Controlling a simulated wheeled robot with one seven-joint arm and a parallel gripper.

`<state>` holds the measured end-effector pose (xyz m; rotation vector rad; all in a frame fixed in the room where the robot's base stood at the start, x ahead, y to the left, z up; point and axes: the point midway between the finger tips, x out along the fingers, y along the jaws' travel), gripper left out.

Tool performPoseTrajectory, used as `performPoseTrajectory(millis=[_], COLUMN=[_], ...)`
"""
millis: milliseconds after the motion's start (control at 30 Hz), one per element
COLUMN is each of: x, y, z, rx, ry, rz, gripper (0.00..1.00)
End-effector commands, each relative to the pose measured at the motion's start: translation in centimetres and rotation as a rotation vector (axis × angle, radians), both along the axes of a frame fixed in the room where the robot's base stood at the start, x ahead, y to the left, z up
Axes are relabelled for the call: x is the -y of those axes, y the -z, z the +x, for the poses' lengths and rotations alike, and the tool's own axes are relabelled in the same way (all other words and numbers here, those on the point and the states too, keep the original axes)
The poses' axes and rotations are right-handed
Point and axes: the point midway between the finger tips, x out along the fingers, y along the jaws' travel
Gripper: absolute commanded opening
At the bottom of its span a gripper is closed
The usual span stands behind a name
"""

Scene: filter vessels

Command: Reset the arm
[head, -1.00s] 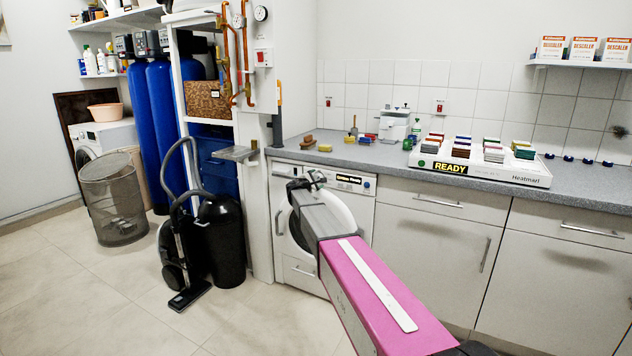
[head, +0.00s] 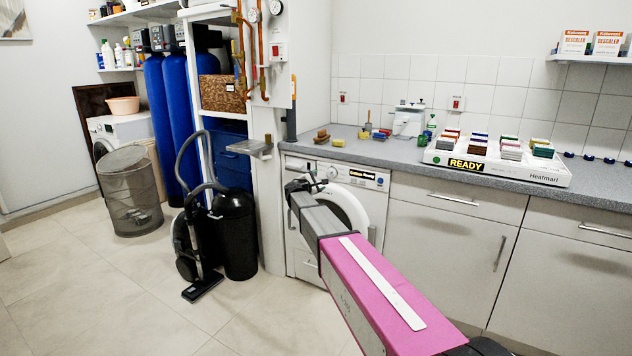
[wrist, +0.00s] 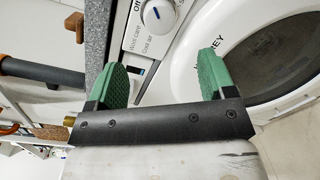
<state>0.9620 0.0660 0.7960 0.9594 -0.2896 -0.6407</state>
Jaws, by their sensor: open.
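My gripper (wrist: 163,72) is open, with two green pads wide apart and nothing between them in the wrist view. In the head view my gripper (head: 303,184) is at the far end of my pink and grey arm, in front of the washing machine (head: 346,205) under the counter. The wrist view looks onto the machine's white front, with its control dial (wrist: 159,15) and round door (wrist: 275,55) beyond the pads. My wrist hides part of the door in the head view.
The grey counter (head: 400,155) carries a white tray of coloured packs (head: 530,172) marked READY. A black vacuum cleaner (head: 190,245) and a dark bin (head: 235,235) stand left of my arm. A mesh basket (head: 130,195) is farther left. The floor (head: 110,285) at front left is clear.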

Motion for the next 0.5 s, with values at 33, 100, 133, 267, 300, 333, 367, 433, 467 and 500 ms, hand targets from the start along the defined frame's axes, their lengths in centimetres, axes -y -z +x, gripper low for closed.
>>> performPoseTrajectory(millis=[33, 100, 133, 267, 300, 333, 367, 433, 467, 500], x=[0.3, 1.0, 1.5, 4.2, 5.1, 5.9, 6.6, 7.9, 8.5, 9.1], y=[0.2, 0.9, 1.3, 4.4, 5.6, 6.6, 7.5, 9.8, 10.8, 12.1], z=[-0.4, -1.4, -2.0, -6.4, -8.2, -9.6, -11.0, -14.6, -16.2, -18.4], rx=[-0.001, -0.006, -0.008, -0.025, -0.032, -0.037, -0.042, -0.056, -0.062, -0.071], ry=[0.005, 0.022, 0.033, 0.11, 0.144, 0.172, 0.202, 0.275, 0.309, 0.356], rz=[0.009, 0.044, 0.067, 0.23, 0.295, 0.347, 0.399, 0.526, 0.58, 0.656], gripper=[0.76, 0.76, 0.76, 0.76, 0.76, 0.76, 0.76, 0.76, 0.76, 0.76])
